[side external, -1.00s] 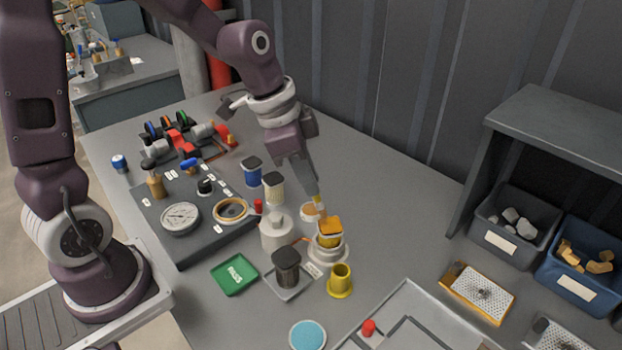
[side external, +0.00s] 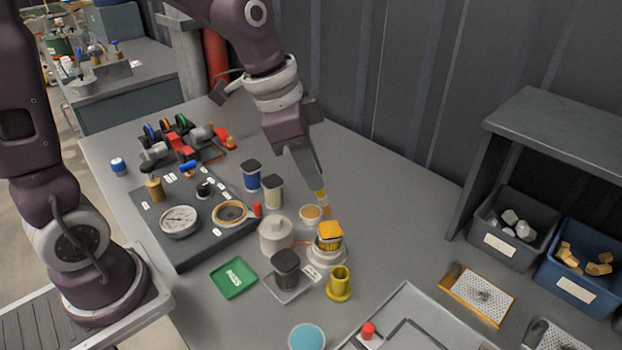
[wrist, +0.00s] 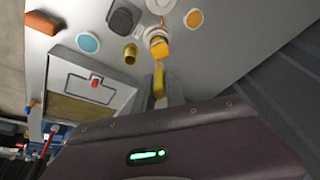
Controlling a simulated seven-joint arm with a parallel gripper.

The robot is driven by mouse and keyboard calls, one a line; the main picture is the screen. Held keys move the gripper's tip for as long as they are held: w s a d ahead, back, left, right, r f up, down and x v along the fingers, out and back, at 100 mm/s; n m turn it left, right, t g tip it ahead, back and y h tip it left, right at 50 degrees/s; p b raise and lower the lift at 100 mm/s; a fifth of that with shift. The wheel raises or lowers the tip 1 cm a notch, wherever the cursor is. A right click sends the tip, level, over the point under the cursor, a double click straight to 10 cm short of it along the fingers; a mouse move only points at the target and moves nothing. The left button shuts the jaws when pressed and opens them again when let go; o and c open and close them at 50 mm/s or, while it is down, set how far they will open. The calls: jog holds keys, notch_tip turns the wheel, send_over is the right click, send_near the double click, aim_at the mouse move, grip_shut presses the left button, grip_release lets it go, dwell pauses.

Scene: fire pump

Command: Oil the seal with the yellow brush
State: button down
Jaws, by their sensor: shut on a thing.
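My gripper (side external: 318,188) is shut on the yellow brush (side external: 321,197) and points down beside the yellow-orange block-topped pot (side external: 330,236) on its white round base. The wrist view shows the yellow brush (wrist: 159,82) between the fingers, with the yellow-orange block (wrist: 160,48) just beyond it. The brush tip is small, and I cannot tell whether it touches anything. A tan-gold ring (side external: 230,212), which may be the seal, lies on the dark grey panel (side external: 190,247), left of my gripper.
An orange-topped disc (side external: 309,213) stands close to the brush. A grey-white canister (side external: 276,236), a dark-topped jar (side external: 286,268) and a yellow cup (side external: 339,284) crowd nearby. A green tray (side external: 233,278) lies in front of the panel. Bins (side external: 500,245) stand at the right.

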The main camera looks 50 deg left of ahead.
jog(key=shift+r, duration=1.7)
